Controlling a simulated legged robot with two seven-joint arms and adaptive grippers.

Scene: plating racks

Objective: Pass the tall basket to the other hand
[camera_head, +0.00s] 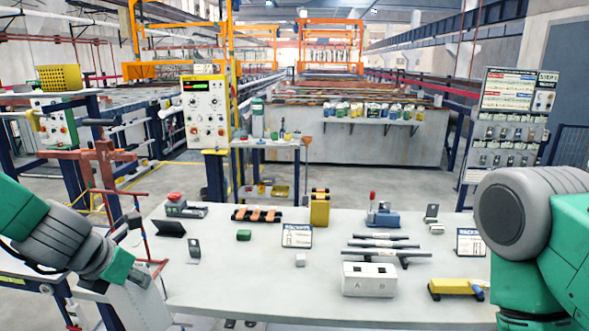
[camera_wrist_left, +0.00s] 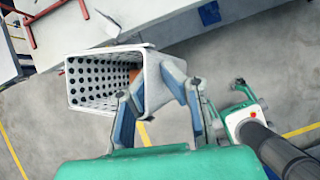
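The tall basket (camera_wrist_left: 84,97) is white with round holes in its walls. In the left wrist view its open mouth faces me, clear of the floor. My left gripper (camera_wrist_left: 152,98) has its blue-padded fingers on either side of the basket's right wall and appears shut on it; the exact contact is partly hidden. In the head view the basket (camera_head: 143,308) shows as a pale block at the table's left end, just below my left gripper (camera_head: 140,281). My right arm is at the right edge of the head view; its gripper is out of frame.
The grey table (camera_head: 250,290) carries a white block (camera_head: 369,280), dark bars (camera_head: 385,245), a yellow tool (camera_head: 455,288) and small parts. Its front middle is clear. A reddish rack (camera_head: 105,165) stands to the left, close to my left arm.

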